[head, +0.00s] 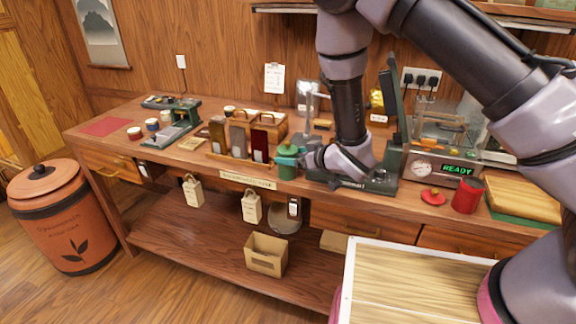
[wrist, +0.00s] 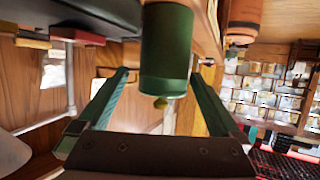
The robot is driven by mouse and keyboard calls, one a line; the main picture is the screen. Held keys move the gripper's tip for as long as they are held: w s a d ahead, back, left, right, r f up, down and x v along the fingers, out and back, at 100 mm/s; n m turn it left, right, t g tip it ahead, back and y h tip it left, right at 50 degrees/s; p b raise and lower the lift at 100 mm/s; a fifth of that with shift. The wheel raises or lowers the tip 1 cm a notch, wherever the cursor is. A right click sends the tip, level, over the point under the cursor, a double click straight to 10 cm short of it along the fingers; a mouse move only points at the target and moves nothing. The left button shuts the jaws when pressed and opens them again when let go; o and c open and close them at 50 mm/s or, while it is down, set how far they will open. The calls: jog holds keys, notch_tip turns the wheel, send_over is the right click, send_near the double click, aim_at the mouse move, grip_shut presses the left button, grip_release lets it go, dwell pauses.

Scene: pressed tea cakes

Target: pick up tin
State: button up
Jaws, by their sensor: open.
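A dark green tin (head: 288,167) stands upright near the front edge of the wooden bench, its lid on. In the wrist view the tin (wrist: 166,50) is large and appears upside down, with a small yellowish knob at its lid end. My gripper (head: 306,160) is just to the right of the tin in the head view, low over the bench. In the wrist view its two green fingers (wrist: 160,76) are spread apart, with the tin in line with the gap between them. I cannot tell how far the tin is inside the gap; no grip shows.
Brown, grey and red upright packets (head: 239,140) in a rack stand close left of the tin. A dark press-like machine (head: 390,150) stands behind my wrist. An open red canister (head: 467,195) and red lid (head: 433,197) lie right. An orange bin (head: 62,220) stands on the floor.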

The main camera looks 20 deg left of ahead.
jog(key=x, duration=0.6)
jog(key=shift+s+a, duration=0.1)
jog(key=shift+s, duration=0.05)
jog(key=shift+r, duration=0.1)
jog(key=c, duration=1.4)
